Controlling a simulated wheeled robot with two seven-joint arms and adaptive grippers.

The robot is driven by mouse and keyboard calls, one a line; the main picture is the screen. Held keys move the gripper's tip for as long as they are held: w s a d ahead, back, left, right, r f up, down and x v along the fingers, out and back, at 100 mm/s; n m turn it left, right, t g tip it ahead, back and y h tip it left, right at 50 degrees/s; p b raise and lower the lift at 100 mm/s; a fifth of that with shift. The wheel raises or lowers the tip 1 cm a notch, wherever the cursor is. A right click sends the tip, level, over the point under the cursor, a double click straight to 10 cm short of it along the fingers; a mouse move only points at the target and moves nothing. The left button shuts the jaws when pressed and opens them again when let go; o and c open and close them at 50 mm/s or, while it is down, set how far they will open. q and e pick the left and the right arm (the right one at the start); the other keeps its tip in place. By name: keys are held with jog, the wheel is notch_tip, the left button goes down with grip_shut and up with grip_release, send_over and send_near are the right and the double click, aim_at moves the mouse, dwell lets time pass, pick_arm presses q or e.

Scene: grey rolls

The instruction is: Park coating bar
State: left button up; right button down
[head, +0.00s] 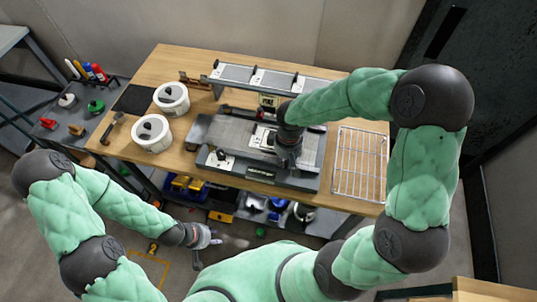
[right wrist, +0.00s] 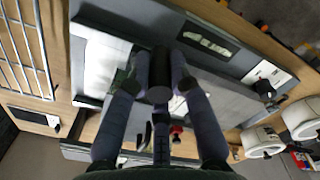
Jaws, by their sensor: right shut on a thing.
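The flat grey coating machine (head: 232,135) lies on the wooden table. My right gripper (head: 289,160) is over its right part. In the right wrist view the fingers are shut on a dark cylindrical grip (right wrist: 160,75). The grip seems to belong to the coating bar, but the fingers and the arm hide most of what it joins. I cannot tell whether the bar touches the bed. A raised grey rail (head: 235,73) with small dark holders stands behind the machine. My left gripper (head: 207,237) hangs low in front of the table; its fingers are too small to read.
Two white tubs (head: 153,133) and a dark mat (head: 134,99) are on the left of the wooden table (head: 205,55). A wire rack (head: 360,163) lies at the right, also seen in the right wrist view (right wrist: 25,50). Bins (head: 187,186) sit on a lower shelf.

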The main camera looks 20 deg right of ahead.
jog(key=s+d, duration=0.2)
jog(key=d, duration=0.1)
jog(key=s+d, duration=0.1)
jog(key=shift+s+d, duration=0.1)
jog(key=shift+d, duration=0.3)
jog(key=c, duration=1.3)
grip_release()
jog(key=shift+o, duration=0.9)
jog(key=shift+s+d, duration=0.1)
jog(key=shift+d, duration=0.1)
jog(key=shift+a, duration=0.1)
notch_tip(320, 180, up, 12)
